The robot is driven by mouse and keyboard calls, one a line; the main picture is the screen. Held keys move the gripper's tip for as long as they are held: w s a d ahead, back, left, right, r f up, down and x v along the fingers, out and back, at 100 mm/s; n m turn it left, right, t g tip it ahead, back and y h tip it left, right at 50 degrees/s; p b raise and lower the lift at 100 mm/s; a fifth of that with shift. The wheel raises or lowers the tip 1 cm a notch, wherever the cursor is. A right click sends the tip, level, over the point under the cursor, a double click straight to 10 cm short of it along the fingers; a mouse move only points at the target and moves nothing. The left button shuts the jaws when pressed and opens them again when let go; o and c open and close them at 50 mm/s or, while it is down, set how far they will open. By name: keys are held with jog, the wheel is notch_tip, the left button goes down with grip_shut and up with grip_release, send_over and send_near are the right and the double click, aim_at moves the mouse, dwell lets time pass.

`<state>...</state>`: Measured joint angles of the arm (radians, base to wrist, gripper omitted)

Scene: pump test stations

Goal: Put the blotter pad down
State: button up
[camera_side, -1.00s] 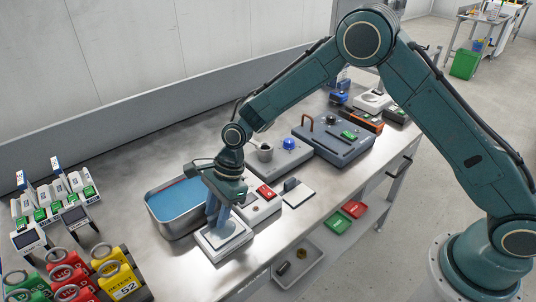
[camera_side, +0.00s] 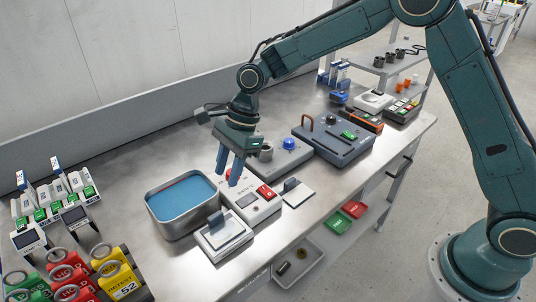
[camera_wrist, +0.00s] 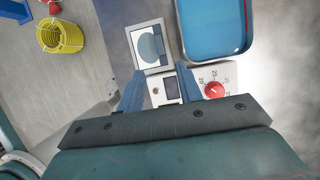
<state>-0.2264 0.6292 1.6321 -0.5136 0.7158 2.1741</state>
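What looks like the blotter pad (camera_side: 227,229) is a flat grey piece with a raised part on top, on a low white square base at the front of the bench. In the wrist view, a white-framed square with a round grey patch (camera_wrist: 148,46) appears to be that spot. My gripper (camera_side: 229,176) is raised above and behind it.
A metal tray of blue liquid (camera_side: 181,202) stands left of the pad. A white box with a red switch (camera_side: 252,206) is close on its right, then a white plate with a dark upright piece (camera_side: 294,191). Red, green and yellow tags (camera_side: 70,275) are at front left.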

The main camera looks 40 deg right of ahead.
jog(key=shift+r, duration=0.1)
dwell(0.5)
jog(key=s+d+r+n+t+h, duration=0.1)
jog(key=s+d+r+n+t, duration=0.1)
jog(key=s+d+r+n, duration=0.35)
jog(key=s+d+r+n+t+h, duration=0.1)
jog(key=s+d+r+n, duration=0.2)
jog(key=s+d+r, duration=0.45)
jog(key=s+d+r+n+t+h, duration=0.1)
jog(key=s+d+n, duration=0.3)
jog(key=s, duration=0.4)
jog(key=s+d+r+n+t+h, duration=0.1)
jog(key=s+d+n, duration=0.3)
jog(key=s, duration=0.4)
jog(key=shift+s+d+r+n+t, duration=0.35)
jog(key=shift+r+n, duration=0.15)
jog(key=shift+n, duration=0.25)
jog(key=shift+o, duration=0.4)
